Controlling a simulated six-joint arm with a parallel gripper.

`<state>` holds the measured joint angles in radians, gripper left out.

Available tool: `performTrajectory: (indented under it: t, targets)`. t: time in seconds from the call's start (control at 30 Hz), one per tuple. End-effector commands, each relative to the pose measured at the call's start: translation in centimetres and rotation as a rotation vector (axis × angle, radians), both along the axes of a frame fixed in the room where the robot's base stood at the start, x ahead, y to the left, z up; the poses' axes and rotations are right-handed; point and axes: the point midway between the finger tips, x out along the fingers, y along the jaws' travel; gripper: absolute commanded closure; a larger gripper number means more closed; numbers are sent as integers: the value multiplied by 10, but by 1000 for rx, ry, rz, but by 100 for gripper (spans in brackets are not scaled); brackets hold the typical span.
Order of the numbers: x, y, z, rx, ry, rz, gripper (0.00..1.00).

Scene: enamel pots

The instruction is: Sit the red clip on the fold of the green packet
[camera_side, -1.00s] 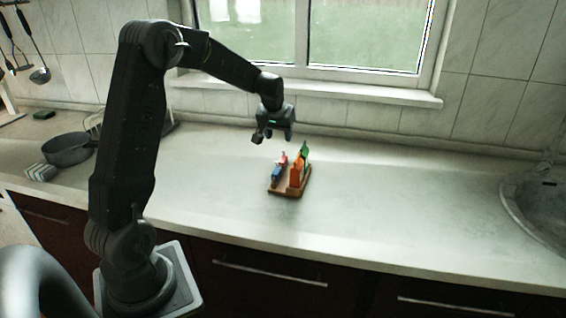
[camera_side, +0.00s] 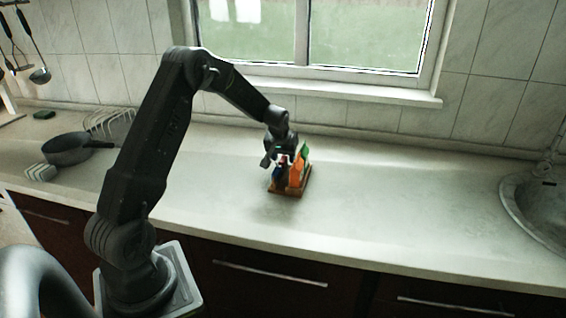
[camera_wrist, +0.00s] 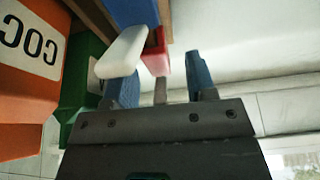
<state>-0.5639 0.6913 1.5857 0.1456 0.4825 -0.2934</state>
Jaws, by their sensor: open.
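The red clip (camera_wrist: 155,58) shows in the wrist view just beyond my fingertips, between them in the picture; I cannot tell whether it lies between them in depth. In the side view the red clip (camera_side: 283,158) is partly hidden by my gripper (camera_side: 276,162). My gripper (camera_wrist: 161,82) is open, with blue-tipped fingers, and holds nothing. The green packet (camera_wrist: 80,88) is left of my fingers, partly covered by an orange packet. In the side view the green packet (camera_side: 303,153) stands upright at the back of the wooden tray (camera_side: 288,193).
The orange packet (camera_wrist: 25,70), with dark letters, stands in front of the green one. A blue clip (camera_wrist: 130,12) lies past the red one. A white rounded piece (camera_wrist: 120,52) overlaps my left finger. A pan (camera_side: 68,150) is far left; the counter right of the tray is clear.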

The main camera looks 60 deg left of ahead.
Motion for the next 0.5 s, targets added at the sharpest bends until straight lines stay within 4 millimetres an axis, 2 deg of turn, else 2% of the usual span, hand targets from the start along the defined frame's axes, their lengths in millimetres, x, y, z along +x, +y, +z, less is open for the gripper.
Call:
performTrajectory:
  t: [0.13, 0.5]
  targets:
    - [0, 0, 1, 1, -1, 0, 51]
    - [0, 0, 1, 1, -1, 0, 86]
